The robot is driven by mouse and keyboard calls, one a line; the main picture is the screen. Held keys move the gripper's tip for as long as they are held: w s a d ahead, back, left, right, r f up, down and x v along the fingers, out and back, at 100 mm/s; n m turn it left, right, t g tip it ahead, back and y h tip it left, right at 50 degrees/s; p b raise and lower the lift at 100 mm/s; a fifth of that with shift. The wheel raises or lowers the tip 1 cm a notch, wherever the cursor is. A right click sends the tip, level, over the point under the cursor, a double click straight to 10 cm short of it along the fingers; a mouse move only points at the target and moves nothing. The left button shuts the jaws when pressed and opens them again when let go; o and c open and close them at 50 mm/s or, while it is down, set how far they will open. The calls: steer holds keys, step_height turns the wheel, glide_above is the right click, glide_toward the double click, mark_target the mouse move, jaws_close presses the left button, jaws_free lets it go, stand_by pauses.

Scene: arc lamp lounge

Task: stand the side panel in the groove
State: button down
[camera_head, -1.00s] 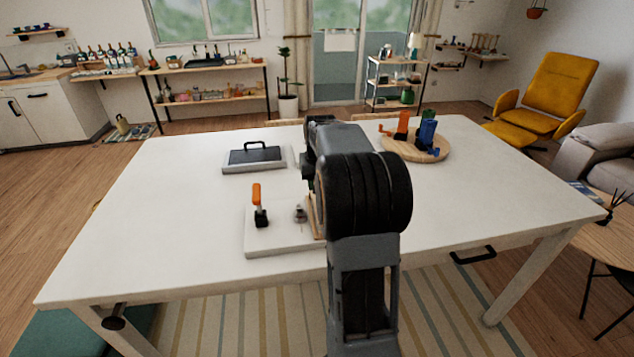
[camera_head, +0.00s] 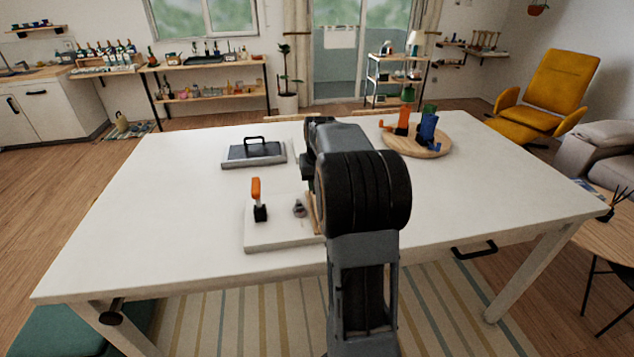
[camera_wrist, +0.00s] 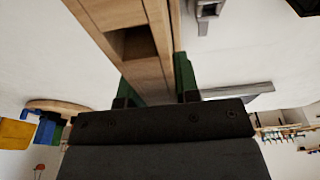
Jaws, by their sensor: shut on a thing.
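My gripper (camera_wrist: 157,88) has green-padded fingers shut on a light wooden panel (camera_wrist: 158,45) in the wrist view. The panel has a rectangular opening and runs up out of the picture. A thin edge of the wood (camera_head: 314,213) shows beside my arm in the head view, at the right side of the white base board (camera_head: 275,238). My arm hides the gripper and most of the panel there. An orange-handled clamp (camera_head: 257,200) and a small metal fitting (camera_head: 299,208) stand on the board. I cannot make out the groove or whether the panel sits in it.
A grey plate with a black handle (camera_head: 253,153) lies farther back on the white table (camera_head: 150,220). A round wooden board (camera_head: 432,150) at the back right bears orange, blue and green items.

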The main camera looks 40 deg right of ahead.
steer(key=shift+f+b, duration=0.5)
steer(key=shift+f, duration=0.4)
steer(key=c, duration=0.8)
jaws_free()
steer(key=shift+r, duration=0.1)
steer(key=r, duration=0.4)
steer(key=s+r, duration=0.1)
steer(key=r, duration=0.4)
steer(key=s+a+r, duration=0.1)
steer(key=r, duration=0.3)
steer(key=shift+s+a+r+p, duration=0.1)
steer(key=shift+s+r+p, duration=0.1)
steer(key=shift+r+p, duration=0.1)
